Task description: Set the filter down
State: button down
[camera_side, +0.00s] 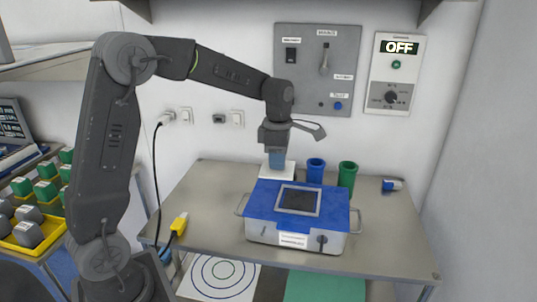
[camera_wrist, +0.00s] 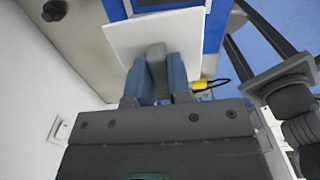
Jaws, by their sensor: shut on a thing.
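The filter appears to be a white square plate (camera_side: 277,171) with a grey grip block, seen at the back edge of the blue-topped case (camera_side: 267,197). In the wrist view the plate (camera_wrist: 130,38) fills the upper middle. My gripper (camera_side: 277,158) points down above the plate. In the wrist view its blue fingers (camera_wrist: 159,75) are shut on the grey block. I cannot tell whether the plate touches anything below it. The blue case top has a dark framed panel (camera_side: 299,200) in its middle.
A blue cup (camera_side: 315,171) and a green cup (camera_side: 347,176) stand right of the plate. A small blue-and-white item (camera_side: 392,185) lies further right. A wall control box (camera_side: 396,73) reads OFF.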

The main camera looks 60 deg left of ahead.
send_over(299, 200)
jog(key=f, duration=0.3)
jog(key=shift+s+a+f, duration=0.15)
jog(key=shift+s+f, duration=0.1)
jog(key=shift+f, duration=0.05)
jog(key=f, duration=0.3)
jog(key=shift+w+d+f, duration=0.1)
jog(key=shift+w+d, duration=0.1)
jog(key=shift+f, duration=0.35)
jog(key=shift+f, duration=0.1)
jog(key=shift+f, duration=0.1)
jog(key=c, duration=1.1)
grip_release()
jog(key=shift+o, duration=0.2)
